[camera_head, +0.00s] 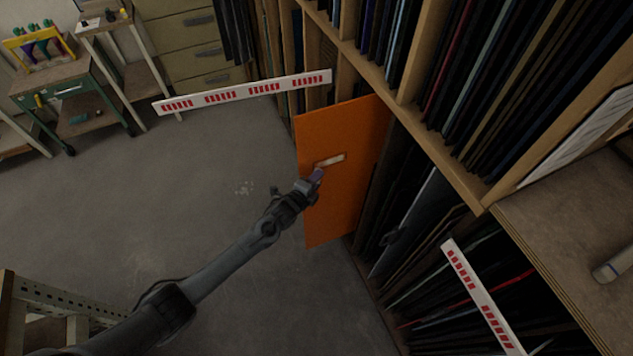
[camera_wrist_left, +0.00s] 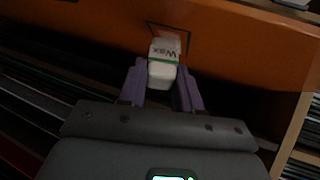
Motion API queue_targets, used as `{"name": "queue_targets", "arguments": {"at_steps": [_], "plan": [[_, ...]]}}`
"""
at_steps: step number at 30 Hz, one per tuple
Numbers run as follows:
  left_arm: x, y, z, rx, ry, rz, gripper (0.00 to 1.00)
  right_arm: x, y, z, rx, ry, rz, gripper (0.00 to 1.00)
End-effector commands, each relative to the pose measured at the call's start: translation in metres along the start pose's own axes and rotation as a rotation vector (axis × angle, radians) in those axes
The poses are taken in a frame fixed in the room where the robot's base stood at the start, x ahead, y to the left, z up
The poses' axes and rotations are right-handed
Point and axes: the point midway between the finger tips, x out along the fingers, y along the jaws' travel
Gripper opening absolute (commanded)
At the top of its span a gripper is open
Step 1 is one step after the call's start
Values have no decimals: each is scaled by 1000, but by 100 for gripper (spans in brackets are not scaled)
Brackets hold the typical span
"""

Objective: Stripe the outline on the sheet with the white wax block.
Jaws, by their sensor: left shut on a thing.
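The orange sheet (camera_head: 345,205) stands upright against the rack in the head view. In the left wrist view the sheet (camera_wrist_left: 235,35) fills the upper part and carries a thin dark rectangular outline (camera_wrist_left: 149,31). My left gripper (camera_head: 317,175) is in front of the sheet, shut on the white wax block (camera_head: 331,160). In the left wrist view the wax block (camera_wrist_left: 163,62), marked "Wax" with a green band, sits between the purple fingers (camera_wrist_left: 162,85). Its far end overlaps the outline's lower part; I cannot tell whether it touches the sheet. My right gripper is not in view.
Racks of dark sheets (camera_head: 400,40) stand behind and right of the orange sheet. Red-and-white barrier boards (camera_head: 240,93) (camera_head: 482,297) stand at left and lower right. A bench (camera_head: 560,215) is at right. The floor at left is mostly clear.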

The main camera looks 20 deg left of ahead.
Motion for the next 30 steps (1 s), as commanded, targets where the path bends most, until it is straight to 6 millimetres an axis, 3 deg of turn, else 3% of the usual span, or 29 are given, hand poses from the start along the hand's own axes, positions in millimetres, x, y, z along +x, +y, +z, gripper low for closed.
{"name": "queue_targets", "arguments": {"at_steps": [30], "plan": [[6,-2,8,1,-1,-2,0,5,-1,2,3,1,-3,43]]}}
